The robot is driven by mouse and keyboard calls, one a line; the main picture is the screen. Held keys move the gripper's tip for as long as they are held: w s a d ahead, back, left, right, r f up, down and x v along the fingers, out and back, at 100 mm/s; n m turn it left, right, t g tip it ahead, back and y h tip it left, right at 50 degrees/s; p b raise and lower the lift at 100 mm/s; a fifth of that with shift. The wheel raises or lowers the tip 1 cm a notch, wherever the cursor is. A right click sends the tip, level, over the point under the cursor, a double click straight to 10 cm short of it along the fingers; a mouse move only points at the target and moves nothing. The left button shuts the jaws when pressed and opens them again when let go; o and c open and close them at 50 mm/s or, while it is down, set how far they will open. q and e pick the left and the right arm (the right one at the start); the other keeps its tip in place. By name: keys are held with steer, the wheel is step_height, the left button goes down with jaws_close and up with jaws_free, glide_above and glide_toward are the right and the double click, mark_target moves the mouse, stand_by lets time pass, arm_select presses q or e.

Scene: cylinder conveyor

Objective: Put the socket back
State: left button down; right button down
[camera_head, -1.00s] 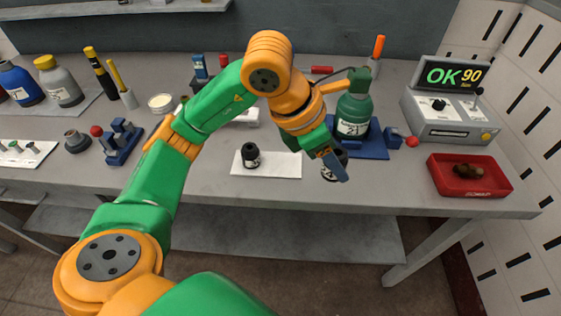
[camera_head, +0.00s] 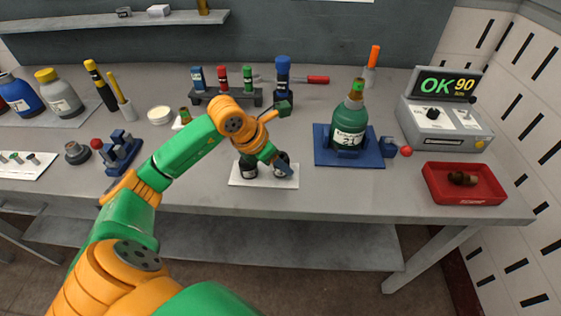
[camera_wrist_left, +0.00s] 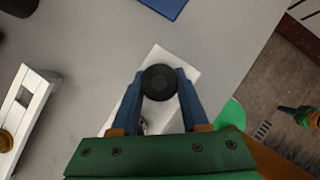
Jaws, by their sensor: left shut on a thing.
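My left gripper (camera_head: 280,166) is shut on a dark socket (camera_head: 284,158), over the right part of a white mat (camera_head: 262,181). In the left wrist view the socket (camera_wrist_left: 159,82) shows its round black top between the two blue fingers, with the mat (camera_wrist_left: 187,66) below it. I cannot tell whether it touches the mat. A second dark socket (camera_head: 248,169) with a pale label stands upright on the left part of the mat, close beside the held one and partly covered by my arm.
A green bottle (camera_head: 348,122) stands on a blue base (camera_head: 327,150) to the right. Beyond it are a red tray (camera_head: 440,190) and a tester reading OK 90 (camera_head: 443,120). A rack of coloured tools (camera_head: 225,96) stands behind my arm.

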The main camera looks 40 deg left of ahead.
arm_select(q)
steer(key=shift+f, duration=0.5)
steer(key=shift+c, duration=2)
jaws_free()
steer(key=shift+s+r, duration=0.1)
steer(key=shift+r, duration=0.2)
steer(key=b+v, duration=0.1)
steer(key=v, duration=1)
steer(key=shift+s+r, duration=0.25)
steer(key=shift+a, duration=0.15)
